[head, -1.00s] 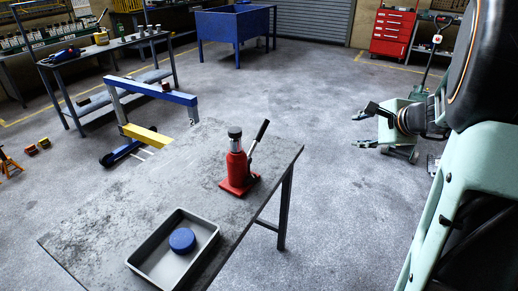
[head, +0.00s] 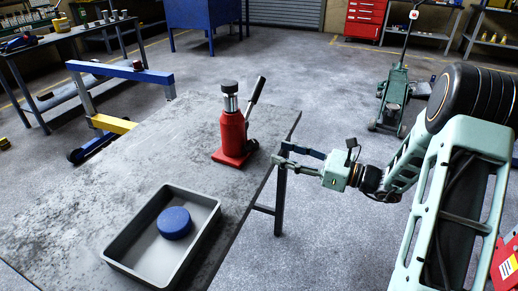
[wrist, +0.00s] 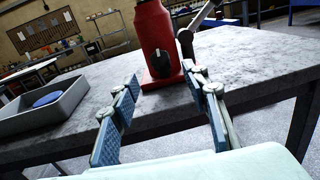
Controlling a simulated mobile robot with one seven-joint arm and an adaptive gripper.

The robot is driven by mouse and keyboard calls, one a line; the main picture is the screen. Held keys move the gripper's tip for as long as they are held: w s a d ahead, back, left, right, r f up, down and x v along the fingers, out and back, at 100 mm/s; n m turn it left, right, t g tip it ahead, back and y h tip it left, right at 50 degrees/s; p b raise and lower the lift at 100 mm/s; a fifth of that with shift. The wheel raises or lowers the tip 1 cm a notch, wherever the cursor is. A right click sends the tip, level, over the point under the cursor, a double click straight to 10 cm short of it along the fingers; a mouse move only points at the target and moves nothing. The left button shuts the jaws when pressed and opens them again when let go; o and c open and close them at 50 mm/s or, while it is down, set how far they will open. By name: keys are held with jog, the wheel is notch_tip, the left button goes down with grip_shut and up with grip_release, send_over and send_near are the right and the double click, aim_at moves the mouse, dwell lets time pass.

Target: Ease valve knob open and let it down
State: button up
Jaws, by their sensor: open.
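A red bottle jack (head: 232,135) stands upright on the grey table (head: 120,150), with a grey ram and dark cap raised on top and a black handle leaning up to the right. A dark round knob (head: 252,144) sits low on its right side; the knob is also in the wrist view (wrist: 163,62), low on the red body. My gripper (head: 281,154) is open and empty at the table's right edge, just right of the jack and apart from it. In the wrist view, the blue-padded fingers (wrist: 160,82) point at the jack, with the knob between them in the picture.
A grey tray (head: 127,264) holding a blue round thing (head: 174,222) is at the table's near side. A green trolley jack (head: 394,98) stands on the floor behind my arm. A blue and yellow frame (head: 110,122) is left of the table.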

aim_at(257, 145)
jog(key=b+x, duration=0.1)
jog(key=x, duration=0.7)
jog(key=shift+w+a, duration=0.1)
jog(key=shift+a, duration=0.15)
jog(key=shift+f, duration=0.1)
grip_shut()
